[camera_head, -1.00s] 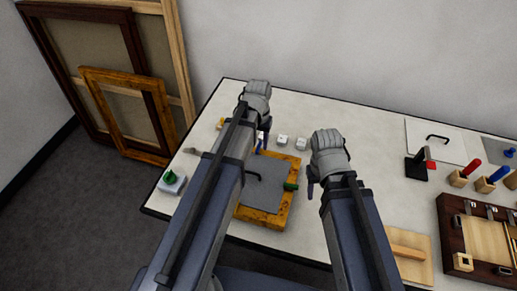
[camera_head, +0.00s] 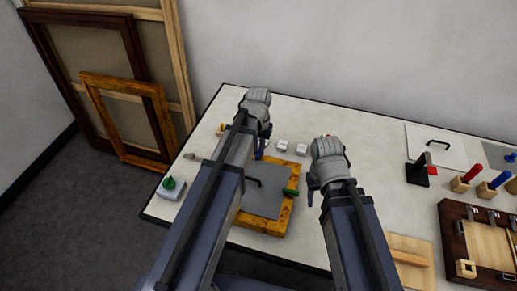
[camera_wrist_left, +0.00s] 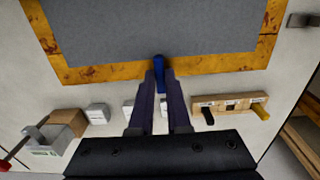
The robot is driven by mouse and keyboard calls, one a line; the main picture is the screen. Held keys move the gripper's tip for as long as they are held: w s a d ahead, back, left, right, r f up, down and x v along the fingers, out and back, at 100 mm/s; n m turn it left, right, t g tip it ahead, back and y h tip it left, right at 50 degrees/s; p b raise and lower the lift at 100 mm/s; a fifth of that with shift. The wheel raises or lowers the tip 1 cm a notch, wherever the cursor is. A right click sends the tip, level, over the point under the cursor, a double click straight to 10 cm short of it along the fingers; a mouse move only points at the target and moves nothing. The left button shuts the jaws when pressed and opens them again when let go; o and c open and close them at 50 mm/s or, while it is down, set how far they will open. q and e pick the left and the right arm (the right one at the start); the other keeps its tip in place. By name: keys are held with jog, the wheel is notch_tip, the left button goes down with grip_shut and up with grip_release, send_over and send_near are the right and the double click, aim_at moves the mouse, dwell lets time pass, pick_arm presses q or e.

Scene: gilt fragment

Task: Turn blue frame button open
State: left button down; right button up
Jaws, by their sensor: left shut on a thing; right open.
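The gilt frame (camera_head: 285,218) lies on the table with a grey panel (camera_head: 262,200) inside it. In the left wrist view the frame (camera_wrist_left: 215,64) and panel (camera_wrist_left: 150,28) fill the top. The blue frame button (camera_wrist_left: 159,72) sits on the frame's edge, its long side pointing across the rail toward the panel. My left gripper (camera_wrist_left: 159,90) is shut on it; in the head view that gripper (camera_head: 260,150) is at the frame's far edge, partly hidden by my arm. A green button (camera_head: 291,192) is on the frame's right side. My right gripper (camera_head: 312,195) is open and empty, right of the frame.
White blocks (camera_head: 282,146) stand behind the frame. A grey block with a green knob (camera_head: 170,187) is at the table's left edge. Picture frames lean on the wall.

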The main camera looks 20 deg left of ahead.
pick_arm(q)
jog(key=shift+m, duration=0.3)
jog(key=m, duration=0.3)
jog(key=shift+m, duration=0.3)
jog(key=m, duration=0.4)
jog(key=shift+m, duration=0.3)
jog(key=m, duration=0.4)
jog(key=shift+m, duration=2.5)
jog(key=c, duration=0.9)
grip_release()
